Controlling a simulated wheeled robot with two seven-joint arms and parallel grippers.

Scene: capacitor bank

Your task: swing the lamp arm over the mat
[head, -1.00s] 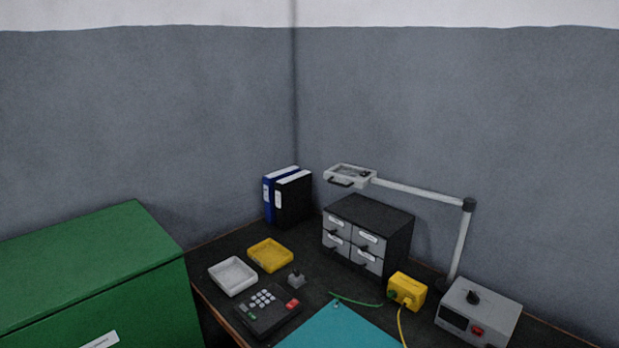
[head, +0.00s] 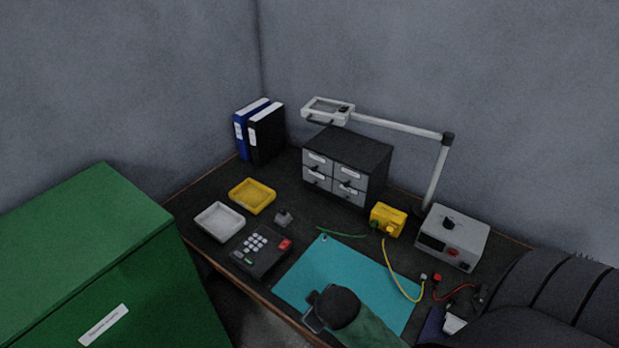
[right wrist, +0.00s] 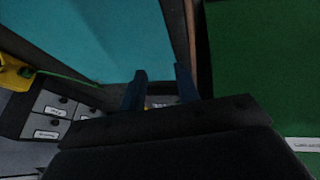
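The lamp has an upright post (head: 436,178) behind the grey box. Its pale horizontal lamp arm (head: 395,125) runs left from a dark joint to a flat, framed lamp head (head: 327,110) with a dark handle below it. The head hangs above the drawer unit's left end, behind the mat and not over it. The teal mat (head: 310,270) lies at the table's front; it also shows in the right wrist view (right wrist: 80,35). My right arm reaches over the mat's front, well short of the lamp. My right gripper (right wrist: 160,88) has its fingers apart, nothing visibly held. My left gripper is out of view.
The drawer unit (head: 345,165) stands under the lamp head, with binders (head: 258,130) to its left. Trays and a keypad (head: 262,247) lie left of the mat. A yellow box (head: 388,219) and grey box (head: 452,237) stand right. A green cabinet (head: 85,250) is front left.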

